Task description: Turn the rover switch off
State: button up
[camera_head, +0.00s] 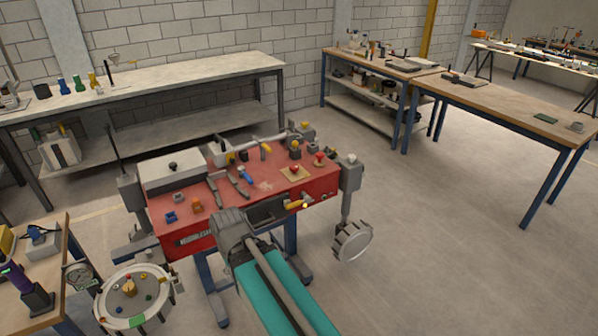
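The red rover body (240,222) stands in the middle of the head view on a blue-legged stand, with a ribbed metal wheel (352,242) at its right. A yellow handle-like part (296,205) shows at its front edge and may be the switch; its setting is too small to read. Red-topped knobs (320,158) stand on the top at the right. My arm reaches up from the bottom to a grey joint at the rover's front. The dark end of my gripper (270,210) appears beside the yellow part. I cannot make out its fingers or whether it touches anything.
Several tools and a white box (172,170) lie on the rover's top. A round tray (135,318) with small parts is at lower left. A long pale bench (190,72) stands behind, a wooden table (490,100) at right. The floor at right is clear.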

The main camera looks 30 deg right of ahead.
aim_at(294, 168)
jog(key=k, duration=1.1)
jog(key=z, duration=0.35)
jog(key=i, duration=1.05)
jog(key=z, duration=0.55)
jog(key=i, duration=1.1)
jog(key=u, duration=0.25)
